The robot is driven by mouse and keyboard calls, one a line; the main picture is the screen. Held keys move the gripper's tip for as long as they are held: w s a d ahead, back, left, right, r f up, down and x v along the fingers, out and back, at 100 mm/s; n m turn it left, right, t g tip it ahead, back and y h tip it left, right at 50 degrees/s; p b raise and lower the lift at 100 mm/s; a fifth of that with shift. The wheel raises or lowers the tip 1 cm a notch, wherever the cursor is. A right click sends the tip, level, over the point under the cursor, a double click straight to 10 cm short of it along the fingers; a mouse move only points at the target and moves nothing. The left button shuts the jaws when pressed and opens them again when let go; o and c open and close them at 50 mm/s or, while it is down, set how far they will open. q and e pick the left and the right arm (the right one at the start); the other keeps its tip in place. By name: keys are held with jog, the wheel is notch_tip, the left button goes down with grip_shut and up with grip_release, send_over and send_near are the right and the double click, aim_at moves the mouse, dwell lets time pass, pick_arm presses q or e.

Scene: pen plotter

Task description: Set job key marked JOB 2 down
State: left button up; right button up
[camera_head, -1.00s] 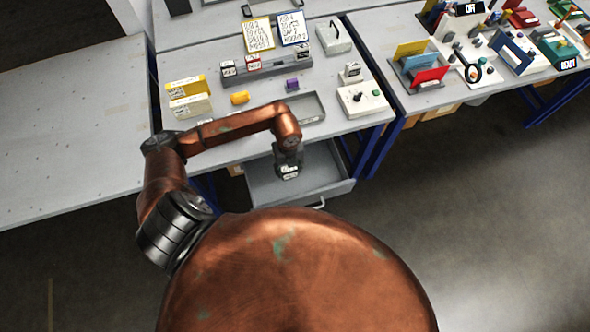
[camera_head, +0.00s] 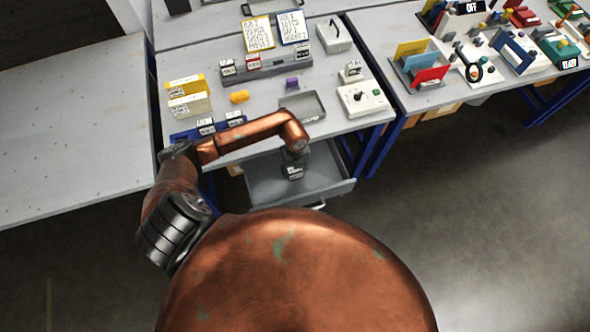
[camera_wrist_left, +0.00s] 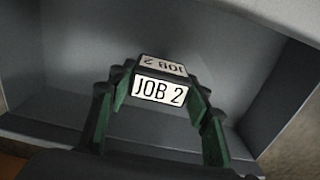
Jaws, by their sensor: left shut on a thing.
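The job key marked JOB 2 (camera_wrist_left: 160,88) is a dark block with white labels on its top and front. It sits between the green-sided fingers of my left gripper (camera_wrist_left: 158,105), which is shut on it. In the head view the key (camera_head: 292,172) and the left gripper (camera_head: 294,158) are over the inside of the open grey drawer (camera_head: 262,187). The drawer's inner walls and floor surround the key in the wrist view (camera_wrist_left: 75,115). I cannot tell whether the key touches the drawer floor. My right gripper is out of view.
Above the drawer is the grey workbench (camera_head: 215,75). It bears a blue holder with labelled keys (camera_head: 185,134), a grey rack (camera_head: 265,73), an empty shallow tray (camera_head: 303,107), a white control box (camera_head: 360,99) and yellow-topped boxes (camera_head: 187,95). The drawer walls stand close around the gripper.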

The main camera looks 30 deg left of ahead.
pick_arm(q)
jog(key=shift+f, duration=0.2)
jog(key=o, duration=1.1)
notch_tip(320, 180, up, 12)
jog(key=shift+r+p, duration=0.25)
jog(key=shift+p, duration=0.15)
